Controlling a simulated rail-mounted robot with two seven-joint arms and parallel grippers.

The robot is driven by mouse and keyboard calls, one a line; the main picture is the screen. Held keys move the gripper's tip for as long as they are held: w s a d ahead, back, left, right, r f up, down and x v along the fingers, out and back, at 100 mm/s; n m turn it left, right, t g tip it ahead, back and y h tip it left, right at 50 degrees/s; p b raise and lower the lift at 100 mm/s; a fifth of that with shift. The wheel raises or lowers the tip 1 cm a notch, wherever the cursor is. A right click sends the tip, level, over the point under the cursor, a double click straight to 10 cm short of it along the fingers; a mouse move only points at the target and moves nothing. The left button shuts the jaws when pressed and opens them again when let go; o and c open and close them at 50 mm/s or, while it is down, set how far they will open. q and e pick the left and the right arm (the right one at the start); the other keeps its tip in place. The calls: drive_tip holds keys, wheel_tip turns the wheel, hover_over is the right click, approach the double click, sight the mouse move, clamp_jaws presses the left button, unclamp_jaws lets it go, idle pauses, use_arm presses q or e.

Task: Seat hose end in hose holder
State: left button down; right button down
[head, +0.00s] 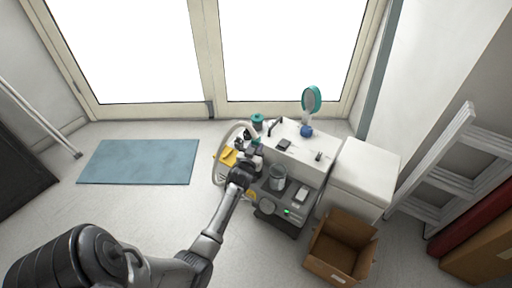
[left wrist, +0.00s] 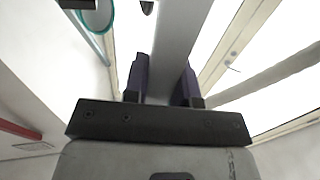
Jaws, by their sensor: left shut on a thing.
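My left gripper (head: 252,158) reaches in over the left side of a white-topped unit; in the left wrist view its two dark fingers (left wrist: 163,85) stand on either side of a thick grey length (left wrist: 175,40). They are shut on it; it looks like the hose end. In the head view the pale grey hose (head: 217,160) loops out to the left of the unit and curves back near the gripper. The hose holder cannot be made out clearly; small dark and teal parts crowd around the gripper. My right gripper is in neither view.
The white unit (head: 304,146) bears a teal-rimmed round mirror (head: 311,100). A grey canister (head: 278,176) stands in front of it. A white cabinet (head: 362,170), open cardboard box (head: 341,246) and ladder (head: 446,160) are right. A blue mat (head: 139,162) lies left on open floor.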

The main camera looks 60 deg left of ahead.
use_arm(q)
drive_tip(key=shift+f, duration=0.1)
idle(0.3)
drive_tip(key=shift+f+b, duration=0.7)
drive_tip(key=shift+f, duration=0.3)
drive_tip(key=c, duration=0.8)
unclamp_jaws()
drive_tip(key=shift+c, duration=0.2)
drive_tip(key=shift+s, duration=0.1)
drive_tip(key=p+v, duration=0.7)
drive_tip(key=v, duration=0.6)
drive_tip(key=shift+s+d, duration=0.25)
